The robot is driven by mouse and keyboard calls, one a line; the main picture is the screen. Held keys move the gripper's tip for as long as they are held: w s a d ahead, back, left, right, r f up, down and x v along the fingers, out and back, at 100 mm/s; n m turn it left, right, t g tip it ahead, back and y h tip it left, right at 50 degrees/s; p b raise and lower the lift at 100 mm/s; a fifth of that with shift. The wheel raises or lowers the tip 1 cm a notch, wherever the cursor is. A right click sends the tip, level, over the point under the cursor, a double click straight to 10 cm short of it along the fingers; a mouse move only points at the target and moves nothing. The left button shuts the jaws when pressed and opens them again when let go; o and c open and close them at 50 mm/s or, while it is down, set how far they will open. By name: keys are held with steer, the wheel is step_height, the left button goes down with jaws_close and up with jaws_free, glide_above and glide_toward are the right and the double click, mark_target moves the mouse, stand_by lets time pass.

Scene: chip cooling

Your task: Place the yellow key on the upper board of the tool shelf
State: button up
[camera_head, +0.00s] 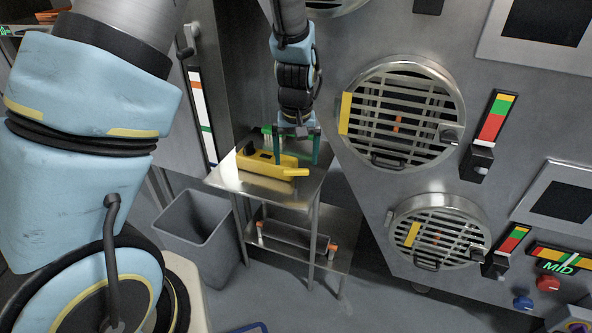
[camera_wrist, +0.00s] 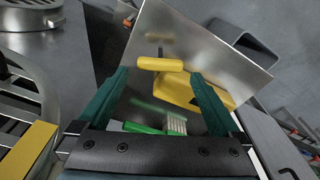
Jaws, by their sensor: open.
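The yellow key (camera_wrist: 160,65) shows as a yellow bar-shaped handle with a short dark shaft in the wrist view. In the head view its handle (camera_head: 296,172) is at the front right part of the upper board (camera_head: 282,192) of the metal tool shelf. The board's shiny surface reflects it. Whether it lies flat or stands on its shaft, I cannot tell. My gripper (camera_head: 292,156) is over the board, pointing down. In the wrist view its green fingers (camera_wrist: 159,74) are spread wide, with the handle between their tips and gaps on both sides.
A yellow tool body (camera_wrist: 203,92) and a green-handled brush (camera_wrist: 176,124) are close by my fingers. The lower board (camera_head: 338,260) holds a dark tray (camera_head: 295,240). A grey bin (camera_head: 195,225) stands left of the shelf. Round barred hatches (camera_head: 403,112) line the wall at right.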

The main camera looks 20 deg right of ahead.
steer(key=w+a+r+n, duration=0.1)
steer(key=a+r, duration=0.3)
steer(key=a, duration=0.5)
steer(key=a+r+n, duration=0.1)
steer(key=a+r, duration=0.3)
steer(key=a, duration=0.5)
steer(key=s+a+r, duration=0.2)
steer(key=s+a, duration=0.3)
steer(key=a, duration=0.7)
steer(key=shift+r+n, duration=0.2)
steer(key=shift+n, duration=0.2)
steer(key=shift+s, duration=0.1)
step_height(320, 180, up, 10)
steer(key=p, duration=0.9)
steer(key=shift+p, duration=0.4)
steer(key=shift+f, duration=0.1)
